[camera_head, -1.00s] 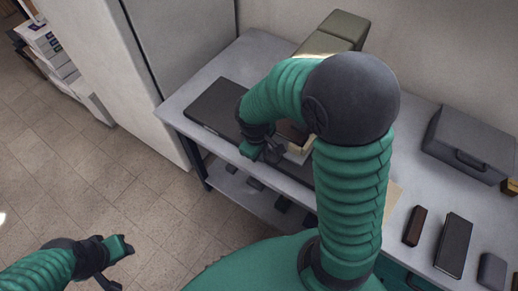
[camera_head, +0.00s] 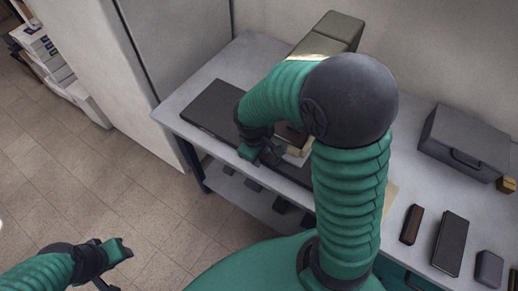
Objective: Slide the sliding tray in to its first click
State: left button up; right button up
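A flat dark slab (camera_head: 213,104) lies on the grey table, left of my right gripper. A brown and cream box-like piece (camera_head: 291,136) shows partly behind that gripper. I cannot tell for sure which of these is the sliding tray, as my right arm covers much of this area. My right gripper (camera_head: 262,155) is low at the table's front edge, close in front of the brown and cream piece. Contact and finger gap are unclear. My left gripper (camera_head: 115,262) is open and empty over the floor, well away from the table.
A grey case with a handle (camera_head: 468,145) stands at the right back of the table (camera_head: 415,190). A brown block (camera_head: 412,225), a dark book-like block (camera_head: 451,244) and a grey block (camera_head: 489,269) lie in front. An olive box (camera_head: 340,30) stands at the back.

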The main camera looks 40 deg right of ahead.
notch_tip(320, 180, up, 16)
jog(key=s+a+p, duration=0.1)
jog(key=a+p, duration=0.1)
jog(key=p, duration=0.1)
jog(key=shift+a+r, duration=0.15)
jog(key=shift+a, duration=0.2)
